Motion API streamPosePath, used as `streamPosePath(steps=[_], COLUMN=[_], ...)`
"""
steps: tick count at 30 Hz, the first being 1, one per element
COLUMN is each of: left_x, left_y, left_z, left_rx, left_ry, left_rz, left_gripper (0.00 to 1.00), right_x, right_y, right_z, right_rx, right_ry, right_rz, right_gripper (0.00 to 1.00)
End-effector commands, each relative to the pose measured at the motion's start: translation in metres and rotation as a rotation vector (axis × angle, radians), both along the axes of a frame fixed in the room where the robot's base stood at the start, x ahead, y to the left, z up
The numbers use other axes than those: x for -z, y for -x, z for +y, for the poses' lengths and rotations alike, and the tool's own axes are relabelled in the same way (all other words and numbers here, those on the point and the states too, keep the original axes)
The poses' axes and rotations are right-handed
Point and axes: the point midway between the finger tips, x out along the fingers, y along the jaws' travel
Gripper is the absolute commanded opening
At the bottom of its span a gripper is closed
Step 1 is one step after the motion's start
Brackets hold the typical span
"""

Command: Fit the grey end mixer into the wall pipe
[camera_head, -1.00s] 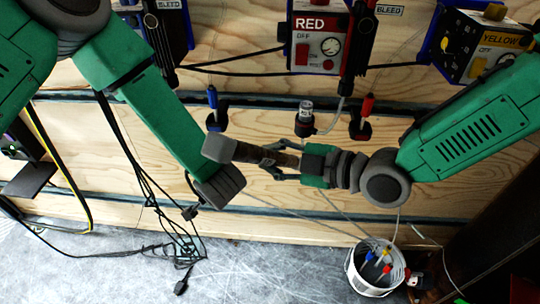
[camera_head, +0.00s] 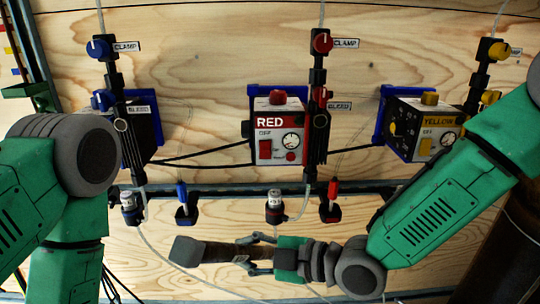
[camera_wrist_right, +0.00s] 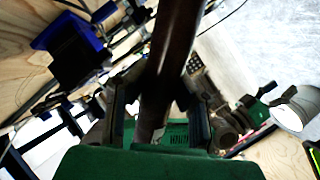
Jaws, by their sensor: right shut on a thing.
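My right gripper (camera_head: 256,252) is shut around a dark brown tube (camera_head: 215,252) with a wider grey block end (camera_head: 185,250), which I take for the end mixer. It is held nearly level in front of the lower wall, grey end to the left. In the right wrist view, the dark tube (camera_wrist_right: 172,60) passes between the fingers (camera_wrist_right: 158,100); its grey end is not clear there. Black vertical pipes are on the wall: a red-valved one (camera_head: 320,130) and a blue-valved one (camera_head: 118,120). I cannot tell which takes the mixer. The mixer is apart from both. My left gripper is out of view.
A red box (camera_head: 279,130) and a yellow box (camera_head: 422,130) are on the plywood wall. Small blue-handled (camera_head: 182,200) and red-handled (camera_head: 331,205) fittings sit on a dark rail, with grey-capped cylinders (camera_head: 275,206) nearby. Hoses and cables cross the wall.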

Motion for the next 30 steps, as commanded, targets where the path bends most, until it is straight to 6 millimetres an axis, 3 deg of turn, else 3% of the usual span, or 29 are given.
streamPosePath(steps=[5, 8, 15, 18, 21, 25, 30], left_x=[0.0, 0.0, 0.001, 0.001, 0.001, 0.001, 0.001], left_y=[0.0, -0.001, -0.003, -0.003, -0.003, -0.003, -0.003], left_z=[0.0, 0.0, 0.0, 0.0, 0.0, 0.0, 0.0], left_rx=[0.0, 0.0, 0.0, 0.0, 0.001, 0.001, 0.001], left_ry=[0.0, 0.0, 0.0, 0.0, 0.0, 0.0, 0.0], left_rz=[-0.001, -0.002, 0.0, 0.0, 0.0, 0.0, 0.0], left_gripper=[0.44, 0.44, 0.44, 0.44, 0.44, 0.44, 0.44], right_x=[0.009, 0.02, 0.047, 0.05, 0.049, 0.047, 0.046], right_y=[-0.008, -0.019, -0.034, -0.029, -0.024, -0.019, -0.017], right_z=[-0.028, -0.063, -0.19, -0.235, -0.267, -0.29, -0.296], right_rx=[0.164, 0.345, 0.861, 1.015, 1.119, 1.194, 1.214], right_ry=[0.007, 0.009, 0.008, 0.007, 0.005, 0.004, 0.003], right_rz=[0.0, 0.0, 0.002, 0.002, 0.002, 0.002, -0.001], right_gripper=[0.0, 0.0, 0.0, 0.0, 0.0, 0.0, 0.0])
